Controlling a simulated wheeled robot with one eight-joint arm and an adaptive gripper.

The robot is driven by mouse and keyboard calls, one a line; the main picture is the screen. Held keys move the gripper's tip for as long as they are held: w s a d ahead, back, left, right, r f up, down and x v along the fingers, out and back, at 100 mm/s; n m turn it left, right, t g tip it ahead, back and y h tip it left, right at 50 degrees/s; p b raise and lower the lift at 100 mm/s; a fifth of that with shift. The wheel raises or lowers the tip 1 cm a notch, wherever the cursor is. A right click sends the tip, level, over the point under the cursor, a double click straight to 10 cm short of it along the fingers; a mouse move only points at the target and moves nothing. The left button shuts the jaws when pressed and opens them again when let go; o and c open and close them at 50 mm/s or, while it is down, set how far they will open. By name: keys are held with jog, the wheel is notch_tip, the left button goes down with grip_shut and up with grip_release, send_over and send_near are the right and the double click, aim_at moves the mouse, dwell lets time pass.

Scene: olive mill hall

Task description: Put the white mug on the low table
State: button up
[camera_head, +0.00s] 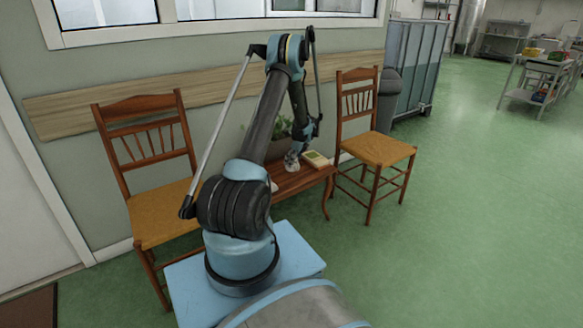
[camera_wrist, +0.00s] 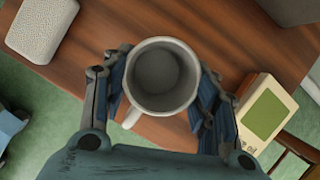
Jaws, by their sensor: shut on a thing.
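The white mug (camera_wrist: 163,78) is upright between the fingers of my gripper (camera_wrist: 163,90) in the wrist view, and I look down into its empty inside. The fingers are shut on its sides, and its handle points toward the wrist. In the head view the mug (camera_head: 291,161) shows small and partly hidden below my gripper (camera_head: 299,148). The low table (camera_head: 303,183) is brown wood and stands against the wall; its top (camera_wrist: 98,38) lies under the mug in the wrist view. I cannot tell whether the mug's base touches it.
A cream and green book or box (camera_wrist: 264,113) lies to the mug's right on the table. A pale, rounded textured object (camera_wrist: 42,27) lies at the upper left. A potted plant (camera_head: 284,127) stands behind. Wooden chairs (camera_head: 375,148) flank the table.

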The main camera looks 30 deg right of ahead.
jog(key=shift+f, duration=1.65)
jog(key=o, duration=1.2)
jog(key=v, duration=1.2)
jog(key=shift+r, duration=0.15)
